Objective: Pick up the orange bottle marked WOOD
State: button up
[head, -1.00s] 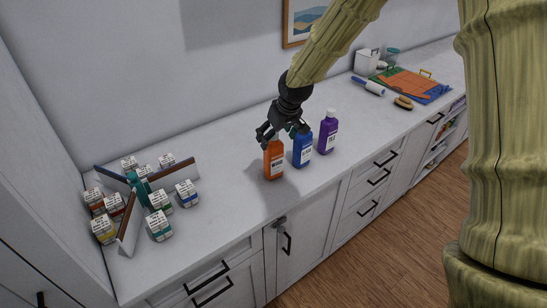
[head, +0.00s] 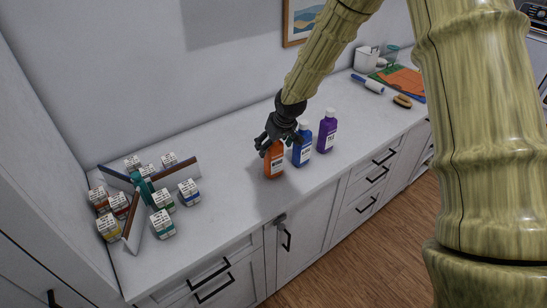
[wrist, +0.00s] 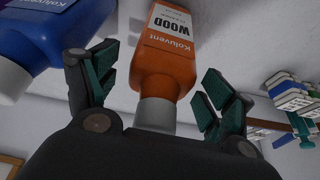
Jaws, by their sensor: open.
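The orange bottle (head: 274,163) stands upright on the white counter, leftmost of three bottles. In the wrist view its label on the orange bottle (wrist: 165,60) reads WOOD, upside down, and its grey-white cap points toward my palm. My gripper (head: 270,146) is at the top of this bottle in the head view. In the wrist view my gripper (wrist: 160,85) is open, with one finger on each side of the bottle's neck and shoulder. The cap's tip is hidden by my palm.
A blue bottle (head: 302,147) stands close to the right of the orange one, near my gripper. A purple bottle (head: 327,131) stands farther right. Several small labelled boxes (head: 163,224) and dividers fill the counter's left. Bare counter (head: 228,180) lies between.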

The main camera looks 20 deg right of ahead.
grip_shut()
jog(key=shift+r, duration=0.1)
dwell(0.3)
